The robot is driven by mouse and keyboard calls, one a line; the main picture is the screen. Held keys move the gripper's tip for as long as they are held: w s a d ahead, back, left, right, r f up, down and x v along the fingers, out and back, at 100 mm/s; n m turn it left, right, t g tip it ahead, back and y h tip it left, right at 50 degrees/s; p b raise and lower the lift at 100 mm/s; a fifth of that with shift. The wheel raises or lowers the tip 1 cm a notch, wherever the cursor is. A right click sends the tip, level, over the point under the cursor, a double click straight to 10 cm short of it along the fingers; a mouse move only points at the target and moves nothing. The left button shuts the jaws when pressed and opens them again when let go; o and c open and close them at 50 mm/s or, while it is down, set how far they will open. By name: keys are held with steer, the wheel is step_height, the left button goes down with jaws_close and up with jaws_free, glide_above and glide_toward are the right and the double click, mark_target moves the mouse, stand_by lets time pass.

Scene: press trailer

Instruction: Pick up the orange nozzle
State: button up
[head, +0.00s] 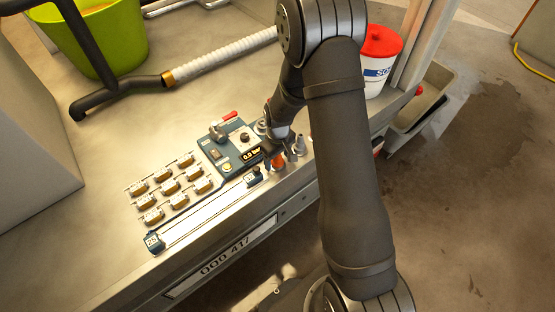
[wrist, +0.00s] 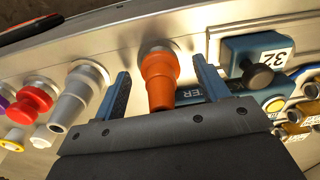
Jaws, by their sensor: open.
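The orange nozzle (wrist: 160,80) stands on the metal panel in the wrist view, with a pale round base behind it. My gripper (wrist: 160,95) is open, with one blue finger on each side of the nozzle; I cannot tell whether either finger touches it. In the head view the orange nozzle (head: 278,160) shows as a small patch beside my gripper (head: 274,150), at the right end of the control panel. My arm hides part of that area.
Left of the gripper in the wrist view are a grey nozzle (wrist: 75,97) and a red one (wrist: 33,100). A blue block marked 32 (wrist: 258,55) stands close on the right. In the head view a red-lidded white tub (head: 380,62) stands behind my arm.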

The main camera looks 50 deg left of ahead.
steer(key=shift+c, duration=0.2)
steer(key=c, duration=1.1)
steer(key=shift+o, duration=0.2)
